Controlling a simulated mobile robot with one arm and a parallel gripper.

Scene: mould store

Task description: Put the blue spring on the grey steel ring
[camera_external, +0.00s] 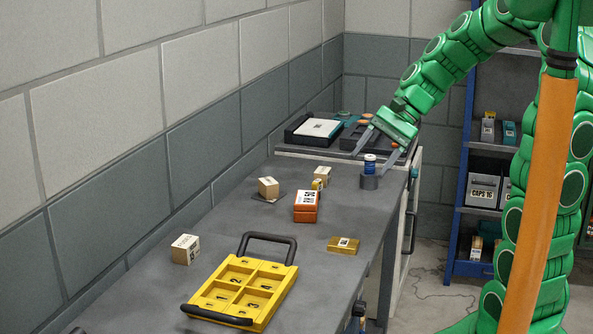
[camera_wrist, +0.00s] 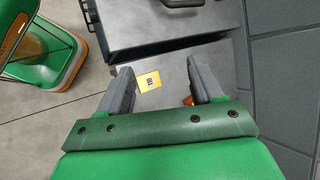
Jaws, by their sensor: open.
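A small blue cylinder with a pale band, which I take for the blue spring (camera_external: 370,166), stands upright on or in the grey steel ring (camera_external: 369,182). The ring rests on the far part of the grey bench, near its right edge. I cannot make out coils at this size. My gripper (camera_external: 378,148) is open, with its fingers apart above and around the spring's top; contact cannot be made out. In the wrist view my gripper (camera_wrist: 156,78) is also open with nothing held between the fingers. The spring and ring do not show there.
An orange box (camera_external: 305,213), wooden blocks (camera_external: 268,188) and a gold box (camera_external: 343,244) stand on the bench (camera_external: 225,220). A yellow tray (camera_external: 270,272) with a black handle lies nearer. Dark trays (camera_external: 313,131) lie behind the ring. A wall runs along the left.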

